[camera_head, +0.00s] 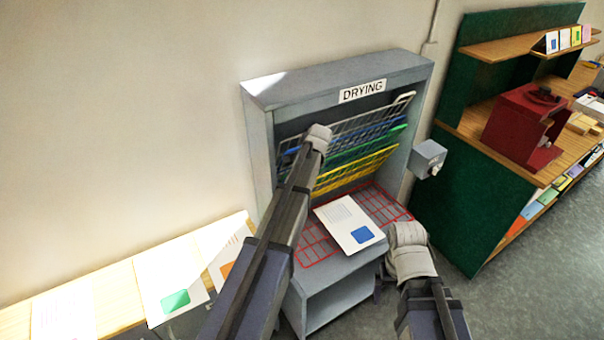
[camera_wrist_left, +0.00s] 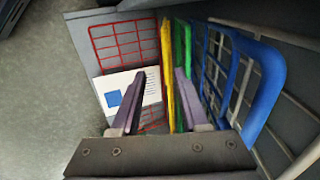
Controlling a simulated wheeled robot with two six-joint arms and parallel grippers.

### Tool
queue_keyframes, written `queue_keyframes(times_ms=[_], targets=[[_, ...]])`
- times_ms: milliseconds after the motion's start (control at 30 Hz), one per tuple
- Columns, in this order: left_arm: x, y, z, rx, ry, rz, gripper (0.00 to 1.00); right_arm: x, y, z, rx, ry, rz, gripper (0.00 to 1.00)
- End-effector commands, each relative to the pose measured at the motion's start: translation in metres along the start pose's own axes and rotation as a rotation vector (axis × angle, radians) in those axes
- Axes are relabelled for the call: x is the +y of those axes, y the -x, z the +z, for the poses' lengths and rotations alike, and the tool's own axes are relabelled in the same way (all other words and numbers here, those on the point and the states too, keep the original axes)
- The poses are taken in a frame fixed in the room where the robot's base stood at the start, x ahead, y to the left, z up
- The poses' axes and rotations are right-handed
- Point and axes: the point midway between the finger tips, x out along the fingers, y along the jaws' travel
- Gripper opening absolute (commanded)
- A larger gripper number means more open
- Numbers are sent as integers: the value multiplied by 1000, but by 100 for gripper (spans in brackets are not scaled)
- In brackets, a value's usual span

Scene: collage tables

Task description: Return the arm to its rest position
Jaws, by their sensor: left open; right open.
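My left arm reaches up in front of the grey drying rack (camera_head: 335,75). Its grey wrist covers part of the wire shelves, and its fingers are hidden in the head view. In the left wrist view my left gripper (camera_wrist_left: 158,88) is open, with two separate fingers pointing into the rack and nothing seen held between them. A white card with a blue square (camera_head: 349,222) lies on the lowered red wire shelf (camera_head: 384,205); it also shows in the left wrist view (camera_wrist_left: 118,83). My right gripper (camera_head: 405,256) is low at the rack's right front, its fingers mostly hidden.
Yellow (camera_head: 355,170), green, blue and white wire shelves are tilted up above the red one. A grey box (camera_head: 428,158) juts from the rack's right side. A green-backed bench (camera_head: 460,190) with a red machine (camera_head: 522,128) stands right. Cards lie on a wooden ledge (camera_head: 118,290) at left.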

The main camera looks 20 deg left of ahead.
Motion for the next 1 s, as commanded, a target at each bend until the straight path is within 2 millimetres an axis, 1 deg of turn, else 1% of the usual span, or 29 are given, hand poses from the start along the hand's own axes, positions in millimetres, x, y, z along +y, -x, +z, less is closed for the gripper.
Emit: queue_keyframes(times_ms=[333,400,467,567,600,667,700,767,800,867,900,1000], targets=[[1,-1,0,0,0,0,45,0,-1,0,0,0,0,90],[9,0,0,1,4,5,45,0,-3,0,0,0,0,90],[26,1,1,2,12,17,45,-1,-8,0,0,0,0,90],[79,7,4,5,47,54,45,-2,-20,-1,0,1,0,90],[107,10,7,4,67,75,45,-2,-26,-2,0,2,1,90],[151,16,13,-1,100,110,45,-3,-35,-2,0,3,1,90],[181,20,19,-7,122,134,45,-4,-41,-2,0,3,1,90],[223,26,29,-19,156,168,45,-4,-50,-3,0,4,1,90],[249,30,37,-29,176,189,45,-5,-55,-3,0,5,1,90],[285,36,50,-46,205,218,45,-6,-63,-4,0,6,1,90],[306,39,59,-58,223,235,45,-6,-67,-4,0,6,1,90],[350,46,80,-88,261,269,45,-7,-76,-4,0,7,2,90]])
